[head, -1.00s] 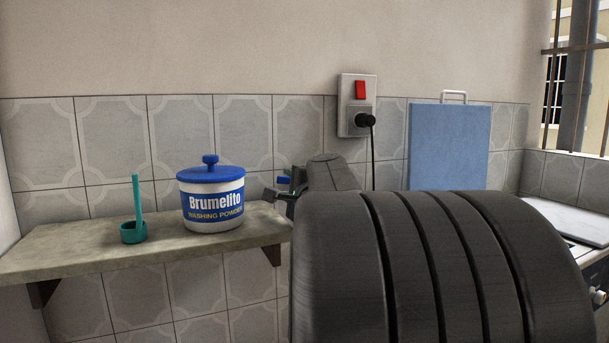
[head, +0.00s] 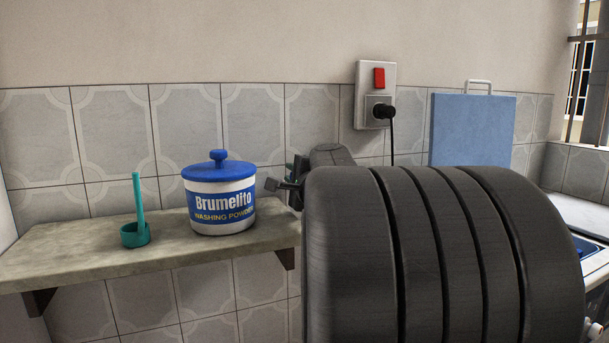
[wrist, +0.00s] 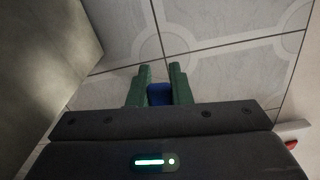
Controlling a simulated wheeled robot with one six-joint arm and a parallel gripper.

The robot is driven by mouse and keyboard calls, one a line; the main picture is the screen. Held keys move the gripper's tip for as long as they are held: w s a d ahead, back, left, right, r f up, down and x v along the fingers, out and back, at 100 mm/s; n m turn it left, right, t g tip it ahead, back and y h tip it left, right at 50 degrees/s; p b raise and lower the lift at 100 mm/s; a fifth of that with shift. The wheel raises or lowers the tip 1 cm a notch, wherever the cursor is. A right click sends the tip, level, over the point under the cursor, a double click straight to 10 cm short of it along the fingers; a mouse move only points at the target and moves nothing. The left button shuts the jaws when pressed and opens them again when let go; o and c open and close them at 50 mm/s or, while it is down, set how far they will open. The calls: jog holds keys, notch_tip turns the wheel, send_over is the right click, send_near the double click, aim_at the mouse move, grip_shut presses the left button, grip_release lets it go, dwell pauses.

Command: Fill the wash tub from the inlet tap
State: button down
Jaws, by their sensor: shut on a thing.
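My gripper (wrist: 160,78) is shut, its two green fingers on either side of a small blue piece (wrist: 159,95), seen in the wrist view close to the tiled wall. The piece looks like a handle, perhaps the inlet tap's, but its shape and any tap body are hidden. In the head view my large dark arm covers most of this spot; only a little of the gripper end shows at its left edge. At the far right a white-edged unit with a blue interior (head: 585,249) shows partly, perhaps the wash tub. No water is visible.
A stone shelf (head: 75,253) at left holds a washing powder jar (head: 219,200) with a blue lid, close to the gripper, and a teal cup with a stick (head: 135,235). A socket with plug (head: 375,95) and a blue board (head: 471,132) are at the wall.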

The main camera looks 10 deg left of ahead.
jog(key=shift+r, duration=0.15)
jog(key=w+d+r+m+p, duration=0.1)
jog(key=d+r+m+p, duration=0.1)
jog(key=m+p, duration=0.2)
jog(key=w+d+r+m+p, duration=0.1)
jog(key=d+r+m+p, duration=0.1)
jog(key=m+p, duration=0.3)
jog(key=w+d+r+m+p, duration=0.1)
jog(key=w+r+m+p, duration=0.1)
jog(key=m+p, duration=0.2)
jog(key=shift+d+r+m, duration=0.4)
jog(key=shift+m, duration=0.3)
jog(key=shift+w+d+m+p, duration=0.3)
jog(key=shift+d+m+p, duration=0.2)
jog(key=shift+m+p, duration=0.45)
jog(key=shift+f, duration=0.1)
jog(key=c, duration=1.3)
grip_release()
